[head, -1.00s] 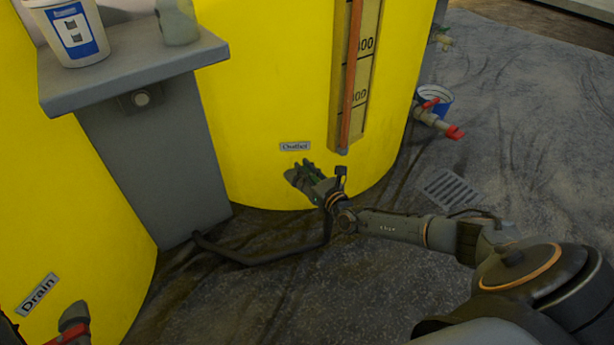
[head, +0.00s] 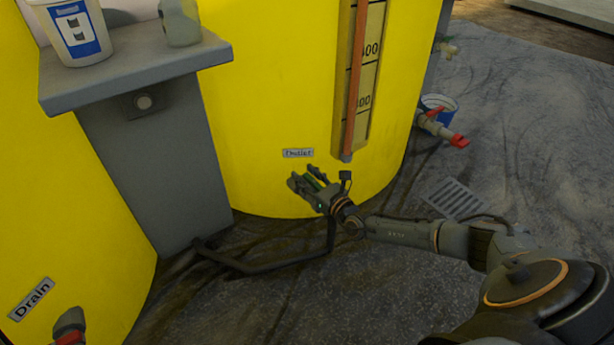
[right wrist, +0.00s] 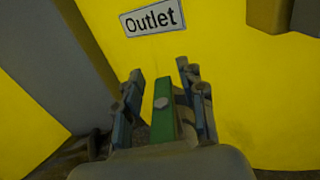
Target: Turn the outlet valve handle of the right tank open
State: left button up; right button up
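The right yellow tank (head: 265,110) bears an "Outlet" label (head: 298,153), which also shows in the right wrist view (right wrist: 153,18). Just below the label, my right gripper (head: 308,182) is at the outlet valve. In the right wrist view the green valve handle (right wrist: 163,112) with a pale bolt lies between the fingers of the gripper (right wrist: 163,95). The fingers are spread, with gaps on both sides of the handle. The valve body is mostly hidden by the gripper. My left gripper is not in view.
A grey stand (head: 150,165) with a white-blue tub (head: 80,35) is left of the gripper. A black hose (head: 265,266) runs low behind it. A red-handled valve (head: 440,128) and a bucket (head: 438,103) are at right. A drain valve (head: 70,325) is at lower left.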

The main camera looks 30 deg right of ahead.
jog(key=s, duration=0.8)
jog(key=s+d, duration=0.1)
jog(key=s, duration=0.3)
jog(key=shift+d, duration=0.1)
